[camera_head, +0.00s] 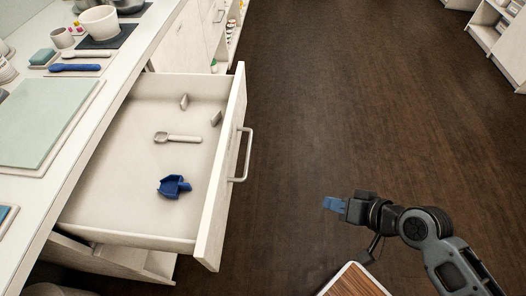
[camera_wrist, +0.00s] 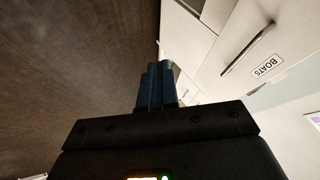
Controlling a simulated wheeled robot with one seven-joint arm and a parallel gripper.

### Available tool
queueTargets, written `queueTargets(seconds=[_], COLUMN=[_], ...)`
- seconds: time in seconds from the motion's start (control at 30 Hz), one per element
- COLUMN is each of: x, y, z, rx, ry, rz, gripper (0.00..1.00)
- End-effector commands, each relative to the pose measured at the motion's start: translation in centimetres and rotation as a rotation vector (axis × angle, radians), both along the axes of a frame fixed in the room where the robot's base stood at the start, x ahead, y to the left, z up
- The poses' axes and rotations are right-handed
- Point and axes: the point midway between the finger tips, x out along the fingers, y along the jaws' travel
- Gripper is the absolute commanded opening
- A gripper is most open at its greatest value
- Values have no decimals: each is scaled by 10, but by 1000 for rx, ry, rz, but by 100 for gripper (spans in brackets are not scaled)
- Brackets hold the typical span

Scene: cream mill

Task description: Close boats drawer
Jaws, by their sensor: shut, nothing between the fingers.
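The white boats drawer (camera_head: 217,190) stands pulled out from the counter at the left in the head view. Its bar handle (camera_head: 242,155) is on the front panel. Inside lie a blue boat-shaped piece (camera_head: 173,186), a grey spoon-like piece (camera_head: 178,138) and two small grey pieces. In the wrist view a front labelled BOATS (camera_wrist: 267,68) with a bar handle (camera_wrist: 248,49) shows at the upper right. My gripper (camera_head: 327,203) is shut and empty, right of the drawer and apart from its handle, over the floor. Its blue fingers (camera_wrist: 156,85) also show in the wrist view.
The counter (camera_head: 92,95) runs along the left, with a green mat (camera_head: 38,120), a white pot (camera_head: 99,23) and a blue-handled tool (camera_head: 75,67). Another open drawer (camera_head: 110,260) shows beneath. Shelves (camera_head: 500,35) stand at the far right.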

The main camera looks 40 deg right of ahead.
Motion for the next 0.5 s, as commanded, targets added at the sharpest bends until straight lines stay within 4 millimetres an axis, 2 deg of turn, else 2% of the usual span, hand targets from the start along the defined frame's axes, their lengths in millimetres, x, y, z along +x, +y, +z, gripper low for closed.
queueTargets(seconds=[0.03,0.1,0.2,0.37,0.5], x=[17,34,61,98,121], y=[-8,-14,-22,-38,-53], z=[-14,-23,-26,-12,15], rx=[70,174,327,555,709], ry=[2,10,3,-47,-113], rz=[-13,-15,-2,69,166], gripper=[0,0,0,0,0])
